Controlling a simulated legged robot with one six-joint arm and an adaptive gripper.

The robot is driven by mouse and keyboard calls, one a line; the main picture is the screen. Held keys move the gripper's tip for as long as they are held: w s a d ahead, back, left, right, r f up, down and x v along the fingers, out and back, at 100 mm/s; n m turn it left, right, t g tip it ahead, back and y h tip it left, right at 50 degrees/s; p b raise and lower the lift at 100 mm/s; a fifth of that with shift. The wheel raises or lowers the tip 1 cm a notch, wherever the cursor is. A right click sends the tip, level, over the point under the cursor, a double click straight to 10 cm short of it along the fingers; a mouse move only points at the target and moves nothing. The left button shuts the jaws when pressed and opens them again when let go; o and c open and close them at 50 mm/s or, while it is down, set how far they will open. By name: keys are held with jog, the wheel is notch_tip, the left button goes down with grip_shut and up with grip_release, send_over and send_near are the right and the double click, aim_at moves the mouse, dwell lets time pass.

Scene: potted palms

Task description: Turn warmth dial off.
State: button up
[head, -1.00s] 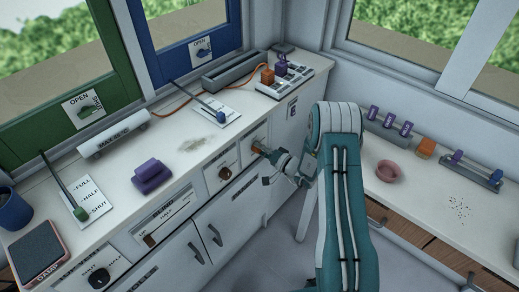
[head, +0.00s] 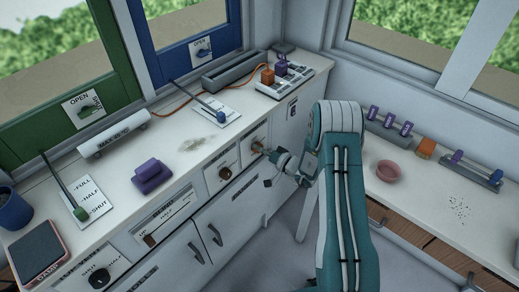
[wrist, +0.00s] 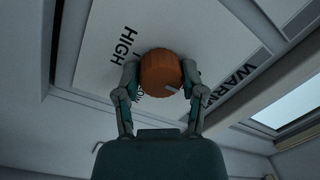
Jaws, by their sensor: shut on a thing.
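The warmth dial is a round orange-brown knob (wrist: 160,70) on a white panel, seen from the wrist. The panel lettering reads "HIGH" on the left and "WARM", partly cut off, on the right. A pale pointer mark shows at the knob's lower right. My gripper (wrist: 161,80) has one finger on each side of the knob and is shut on it. In the head view the dial (head: 257,147) is small on the cabinet front, with my gripper (head: 264,151) at it. The off label cannot be read.
Another dark dial (head: 225,173) sits to the left on the same cabinet front. The countertop above holds a purple block (head: 152,176) and levers. Open floor lies below the cabinets.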

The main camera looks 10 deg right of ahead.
jog(key=shift+s+f, duration=0.2)
jog(key=shift+f, duration=0.15)
jog(key=o, duration=1.1)
jog(key=shift+o, duration=0.2)
jog(key=shift+w+r, duration=0.1)
jog(key=shift+w, duration=0.05)
jog(key=shift+r, duration=0.1)
jog(key=v, duration=1.2)
jog(key=shift+w, duration=0.1)
